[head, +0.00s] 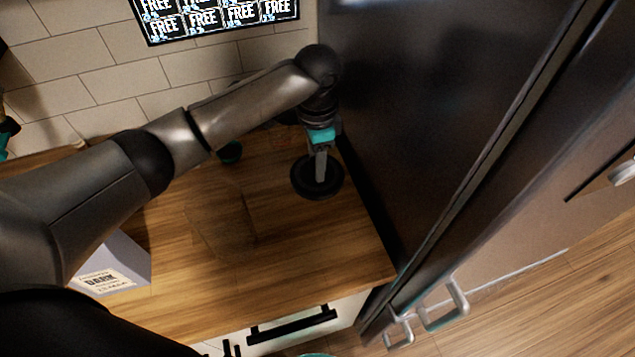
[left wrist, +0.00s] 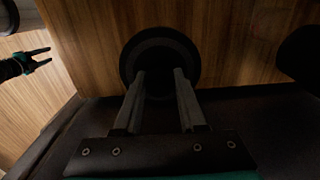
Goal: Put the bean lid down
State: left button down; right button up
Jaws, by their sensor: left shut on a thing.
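The bean lid (head: 305,190) is a dark round disc near the back right of the wooden counter, beside the tall dark cabinet. My left gripper (head: 320,172) points down and is shut on the lid's middle. In the left wrist view the lid (left wrist: 160,34) lies between and beyond the two fingertips (left wrist: 160,76), over the wood. The lid looks flat and at or just above the counter; I cannot tell whether it touches. My right gripper (left wrist: 43,58) shows at the left of the left wrist view, fingers apart and empty, away from the lid.
The dark cabinet side (head: 420,110) stands close on the right. A faint see-through brown thing (head: 222,222) is mid-counter. The counter's front right (head: 320,260) is clear.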

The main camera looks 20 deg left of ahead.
pick_arm(q)
jog(key=shift+f+b, duration=0.35)
jog(key=shift+f, duration=3.05)
jog(key=shift+f, duration=0.1)
jog(key=shift+c, duration=2.4)
grip_release()
notch_tip(320, 180, up, 12)
jog(key=shift+r+p, duration=0.15)
jog(key=shift+p, duration=0.5)
